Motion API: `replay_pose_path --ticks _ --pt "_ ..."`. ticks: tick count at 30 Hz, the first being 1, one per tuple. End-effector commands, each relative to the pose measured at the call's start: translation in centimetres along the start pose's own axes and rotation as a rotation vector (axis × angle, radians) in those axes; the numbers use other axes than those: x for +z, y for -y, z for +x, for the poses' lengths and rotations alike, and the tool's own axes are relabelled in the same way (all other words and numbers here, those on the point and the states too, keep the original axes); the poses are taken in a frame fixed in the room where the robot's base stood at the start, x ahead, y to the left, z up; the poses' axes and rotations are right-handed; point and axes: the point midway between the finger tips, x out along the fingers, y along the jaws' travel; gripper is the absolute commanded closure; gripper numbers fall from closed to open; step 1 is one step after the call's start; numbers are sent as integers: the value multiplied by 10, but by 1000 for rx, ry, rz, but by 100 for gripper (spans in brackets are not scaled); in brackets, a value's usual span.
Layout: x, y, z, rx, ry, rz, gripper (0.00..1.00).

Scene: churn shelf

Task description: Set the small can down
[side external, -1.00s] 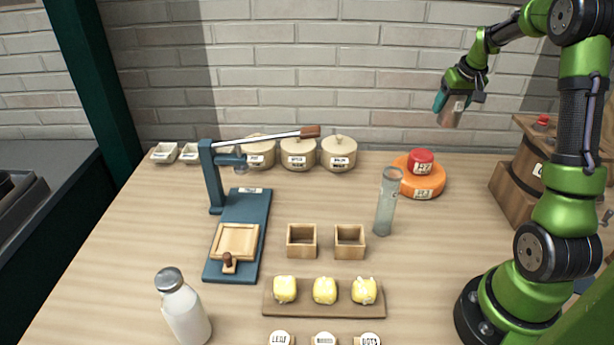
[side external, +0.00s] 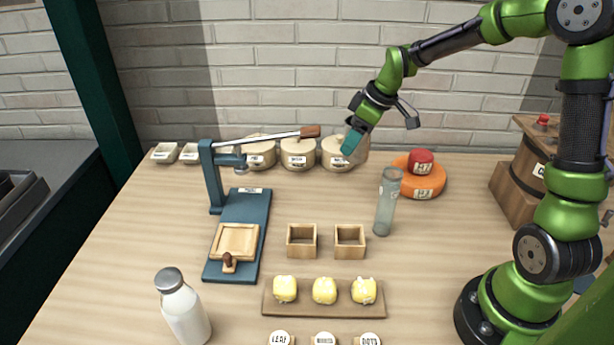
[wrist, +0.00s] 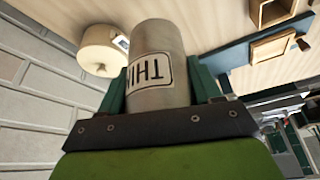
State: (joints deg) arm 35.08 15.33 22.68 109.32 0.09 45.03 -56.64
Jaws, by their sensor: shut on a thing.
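The small can (wrist: 157,62) is a grey cylinder with a white label, partly readable as "THI". In the wrist view it sits between the two green fingers of my gripper (wrist: 158,88), which is shut on it. In the side view my gripper (side external: 353,141) is tilted downward near the back of the table, at the rightmost lidded pot (side external: 333,158). The can is mostly hidden behind the near finger there. I cannot tell whether the can touches the table.
Several lidded pots stand along the back; one pot (wrist: 97,50) is beside the can in the wrist view. A glass cylinder (side external: 386,205) and an orange disc (side external: 432,182) with a red piece (side external: 421,158) are to the right. A blue press (side external: 212,180) stands left.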

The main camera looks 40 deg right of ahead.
Motion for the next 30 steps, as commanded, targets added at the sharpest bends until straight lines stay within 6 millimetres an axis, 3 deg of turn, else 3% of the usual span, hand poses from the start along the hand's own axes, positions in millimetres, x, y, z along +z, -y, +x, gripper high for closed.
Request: replay_pose_path --ticks 12,24,30 --pt "27 0 64 -3 2 5 69" --pt "45 0 106 -2 2 5 69" --pt "46 -1 110 1 0 5 69"
